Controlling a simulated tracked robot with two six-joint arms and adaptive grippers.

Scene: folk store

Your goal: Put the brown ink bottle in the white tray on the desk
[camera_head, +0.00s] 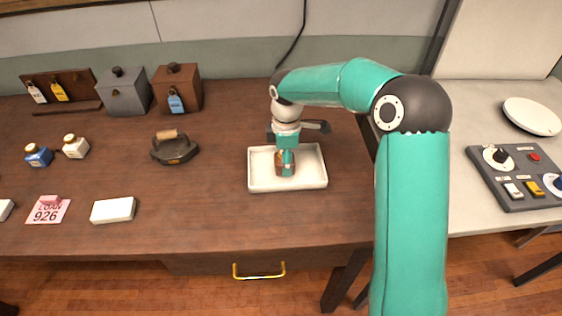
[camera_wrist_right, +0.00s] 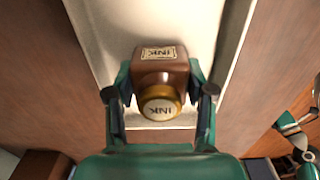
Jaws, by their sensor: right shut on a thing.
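The brown ink bottle (camera_wrist_right: 160,75) has a gold cap and an INK label; in the head view (camera_head: 279,168) it is partly hidden behind my right gripper. My right gripper (camera_head: 286,163) is shut on the bottle, with one finger on each side of it in the wrist view (camera_wrist_right: 160,100). The white tray (camera_head: 312,180) lies on the brown desk, and the bottle is over its left-middle part. I cannot tell whether the bottle touches the tray floor. My left gripper is not in view.
On the desk stand a blue ink bottle (camera_head: 38,156), a white ink bottle (camera_head: 75,147), a dark iron (camera_head: 175,148), a white block (camera_head: 113,210) and a pink loan card (camera_head: 48,209). Grey (camera_head: 123,93) and brown (camera_head: 178,90) boxes stand at the back. A control panel (camera_head: 520,175) is at the right.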

